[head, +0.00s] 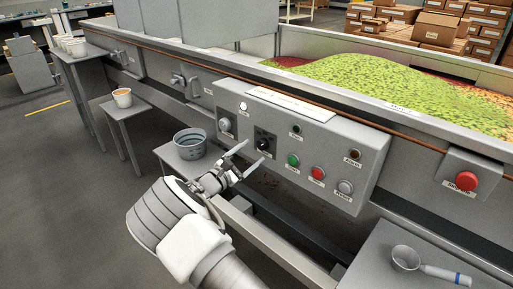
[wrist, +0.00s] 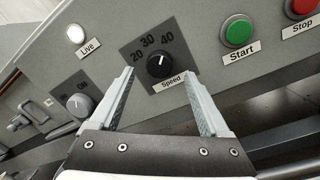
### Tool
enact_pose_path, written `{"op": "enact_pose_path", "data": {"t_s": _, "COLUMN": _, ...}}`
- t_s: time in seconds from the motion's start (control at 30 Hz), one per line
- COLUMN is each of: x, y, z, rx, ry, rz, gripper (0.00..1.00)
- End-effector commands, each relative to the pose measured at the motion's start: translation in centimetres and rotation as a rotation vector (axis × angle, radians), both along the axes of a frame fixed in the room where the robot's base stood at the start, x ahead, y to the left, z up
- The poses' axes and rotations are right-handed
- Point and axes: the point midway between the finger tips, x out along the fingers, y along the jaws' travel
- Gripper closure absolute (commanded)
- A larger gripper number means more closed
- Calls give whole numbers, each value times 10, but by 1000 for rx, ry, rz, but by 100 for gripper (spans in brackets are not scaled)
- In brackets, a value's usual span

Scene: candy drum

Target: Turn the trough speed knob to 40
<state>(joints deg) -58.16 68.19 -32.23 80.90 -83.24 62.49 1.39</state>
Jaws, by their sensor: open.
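The trough speed knob (wrist: 160,66) is a round black dial labelled "Speed" in the wrist view, with 20, 30 and 40 printed around it. Its short white mark points up and slightly right; I cannot read its exact setting. In the head view the knob (head: 263,143) sits on a dark plate on the grey control panel (head: 336,138). My gripper (head: 252,155) is open in front of the panel. In the wrist view the open fingers (wrist: 160,78) lie left and right of the knob with gaps, and nothing is between them but the knob beyond.
Green Start (wrist: 237,31) and red Stop (wrist: 301,6) buttons are right of the knob. A white Live lamp (wrist: 76,34) and a grey ON switch (wrist: 80,104) are left. A grey bucket (head: 190,144) stands left of my gripper; a scoop (head: 408,257) lies at lower right.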

Motion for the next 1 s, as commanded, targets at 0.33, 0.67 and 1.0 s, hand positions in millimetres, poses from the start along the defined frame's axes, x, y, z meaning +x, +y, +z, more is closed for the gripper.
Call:
{"op": "enact_pose_path", "data": {"t_s": 0.33, "x": -71, "y": 51, "z": -2, "rx": 0, "ry": 0, "rz": 5, "gripper": 20}}
{"op": "enact_pose_path", "data": {"t_s": 0.67, "x": -109, "y": 76, "z": -6, "rx": 1, "ry": -1, "rz": 2, "gripper": 20}}
{"op": "enact_pose_path", "data": {"t_s": 1.0, "x": -112, "y": 78, "z": -7, "rx": 1, "ry": 0, "rz": 1, "gripper": 20}}
